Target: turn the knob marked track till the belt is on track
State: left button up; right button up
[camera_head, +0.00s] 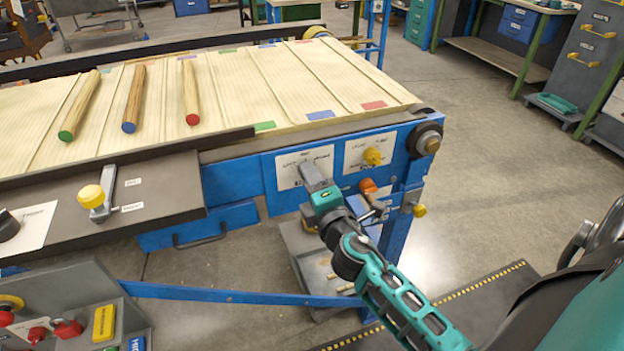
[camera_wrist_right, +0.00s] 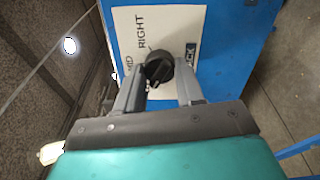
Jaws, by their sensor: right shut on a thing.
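The black knob (camera_wrist_right: 160,66) sits on a white plate (camera_wrist_right: 128,25) on the blue side frame. The plate reads RIGHT, with MID partly covered, and a dark label ending in CK (camera_wrist_right: 191,55) stands beside the knob. My right gripper (camera_wrist_right: 160,80) is shut on the knob, a finger on each side. In the head view my right gripper (camera_head: 307,172) reaches the left white plate (camera_head: 288,181) and hides the knob. The knob's pointer is not clear. The pale slatted belt (camera_head: 220,85) lies above; I cannot tell whether it is on track. My left gripper is not in view.
Three turned wood pieces with green (camera_head: 80,105), blue (camera_head: 134,98) and red (camera_head: 190,90) ends lie on the belt. A yellow knob (camera_head: 373,156) is on the neighbouring plate. A yellow-handled lever (camera_head: 92,196) stands left.

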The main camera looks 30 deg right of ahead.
jog(key=o, duration=1)
jog(key=shift+o, duration=0.2)
jog(key=b+v, duration=0.4)
jog(key=v, duration=0.9)
jog(key=shift+d, duration=0.1)
